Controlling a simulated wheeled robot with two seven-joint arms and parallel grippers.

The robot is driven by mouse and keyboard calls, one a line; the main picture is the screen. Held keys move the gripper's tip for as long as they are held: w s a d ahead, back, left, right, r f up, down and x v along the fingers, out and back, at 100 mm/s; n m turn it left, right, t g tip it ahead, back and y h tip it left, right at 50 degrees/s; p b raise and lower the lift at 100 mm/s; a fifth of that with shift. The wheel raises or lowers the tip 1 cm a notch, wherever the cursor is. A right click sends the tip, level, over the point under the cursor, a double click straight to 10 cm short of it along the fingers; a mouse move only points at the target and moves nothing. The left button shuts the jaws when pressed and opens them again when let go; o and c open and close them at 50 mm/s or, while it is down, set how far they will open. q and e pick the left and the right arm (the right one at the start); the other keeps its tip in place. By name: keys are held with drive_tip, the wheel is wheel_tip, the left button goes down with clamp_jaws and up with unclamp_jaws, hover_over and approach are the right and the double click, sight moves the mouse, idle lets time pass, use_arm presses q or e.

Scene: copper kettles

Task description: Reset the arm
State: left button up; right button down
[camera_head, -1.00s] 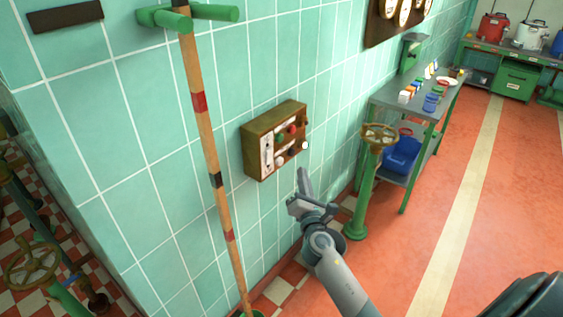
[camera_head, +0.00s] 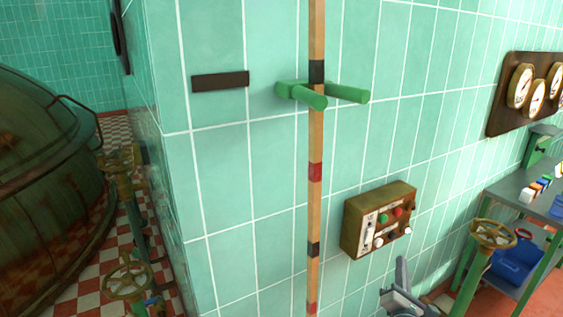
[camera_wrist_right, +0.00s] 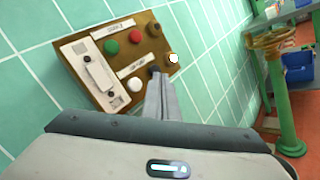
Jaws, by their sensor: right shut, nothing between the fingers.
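My right gripper (camera_head: 402,290) is at the lower edge of the head view, just below a control box on the wall. In the right wrist view its fingers (camera_wrist_right: 160,90) are shut together with nothing between them. They point toward the lower right part of the control box (camera_head: 380,220). The box also shows in the wrist view (camera_wrist_right: 100,45), with a green, a red and a white button and a white switch plate. Whether the fingertips touch the box I cannot tell. My left gripper is not in view.
A striped pole (camera_head: 316,200) stands by green wall pegs (camera_head: 325,97). A handwheel valve (camera_head: 492,235) and a metal table (camera_head: 510,205) with a blue bin (camera_head: 515,262) are at right. A large copper kettle (camera_head: 40,190) and more valves (camera_head: 128,280) are at left.

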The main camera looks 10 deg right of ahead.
drive_tip(key=s+a+f+m+g+y, duration=0.2)
drive_tip(key=s+a+f+m, duration=0.15)
drive_tip(key=f, duration=0.65)
drive_tip(key=s+a+f+m+g+y, duration=0.1)
drive_tip(key=s+a+f+m+g, duration=0.2)
drive_tip(key=f, duration=0.7)
drive_tip(key=s+a+f+m+g+y, duration=0.1)
drive_tip(key=s+a+f+m+y, duration=0.15)
drive_tip(key=s+f, duration=0.45)
drive_tip(key=s+a+f+m+g+y, duration=0.1)
drive_tip(key=s+a+f+m, duration=0.3)
drive_tip(key=s+f, duration=0.4)
drive_tip(key=s+a+f+m+g+y, duration=0.1)
drive_tip(key=s+a+f+m+g, duration=0.2)
drive_tip(key=s+f, duration=0.5)
drive_tip(key=s+a+f+m+g+y, duration=0.1)
drive_tip(key=s+a+f+m+g, duration=0.1)
drive_tip(key=s+a+f+m, duration=0.3)
drive_tip(key=s+a+f, duration=0.1)
drive_tip(key=s+f, duration=0.2)
drive_tip(key=s, duration=0.1)
drive_tip(key=shift+s+a+f+m+g, duration=0.2)
drive_tip(key=shift+a+m+g, duration=0.1)
drive_tip(key=shift+a+m, duration=0.1)
drive_tip(key=shift+w, duration=0.15)
